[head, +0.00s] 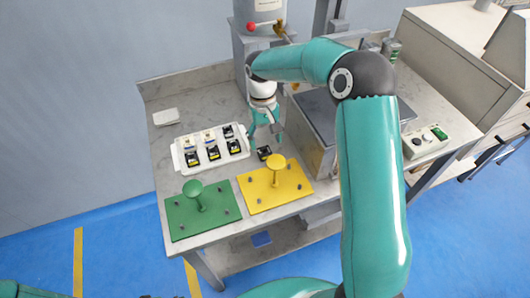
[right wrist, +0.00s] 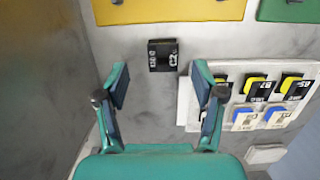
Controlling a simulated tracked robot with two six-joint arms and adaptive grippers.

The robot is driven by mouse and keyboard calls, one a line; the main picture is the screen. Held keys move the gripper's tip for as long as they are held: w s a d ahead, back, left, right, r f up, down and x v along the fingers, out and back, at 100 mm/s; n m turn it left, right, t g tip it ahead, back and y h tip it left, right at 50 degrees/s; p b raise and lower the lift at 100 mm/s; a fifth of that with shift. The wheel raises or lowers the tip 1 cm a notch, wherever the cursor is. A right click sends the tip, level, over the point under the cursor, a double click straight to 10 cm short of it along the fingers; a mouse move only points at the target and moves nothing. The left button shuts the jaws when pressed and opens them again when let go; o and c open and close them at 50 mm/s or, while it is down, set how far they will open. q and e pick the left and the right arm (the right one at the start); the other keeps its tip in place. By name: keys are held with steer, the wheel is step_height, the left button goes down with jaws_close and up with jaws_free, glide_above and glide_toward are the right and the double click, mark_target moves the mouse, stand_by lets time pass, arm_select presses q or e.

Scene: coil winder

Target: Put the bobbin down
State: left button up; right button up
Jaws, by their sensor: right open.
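My right gripper (head: 265,137) is open, low over the table to the right of the white tray. In the right wrist view its fingers (right wrist: 160,82) are spread, with only bare table between them. A small black block with white marks (head: 264,153) sits on the table just beyond the fingertips, apart from them. It also shows in the right wrist view (right wrist: 163,55). I cannot tell whether this block is the bobbin or a holder. No bobbin shows in the right gripper. My left gripper is out of view.
The white tray (head: 238,155) holds several small black, yellow and blue pieces. A yellow plate (head: 290,193) and a green plate (head: 180,224), each with a knobbed post, lie in front. A grey machine (head: 308,139) stands close on the right. The table's back left is mostly clear.

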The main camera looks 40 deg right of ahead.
mark_target(264, 149)
steer(key=shift+a+f, duration=0.15)
steer(key=shift+f, duration=2.15)
steer(key=c, duration=1.3)
steer(key=shift+o, duration=0.2)
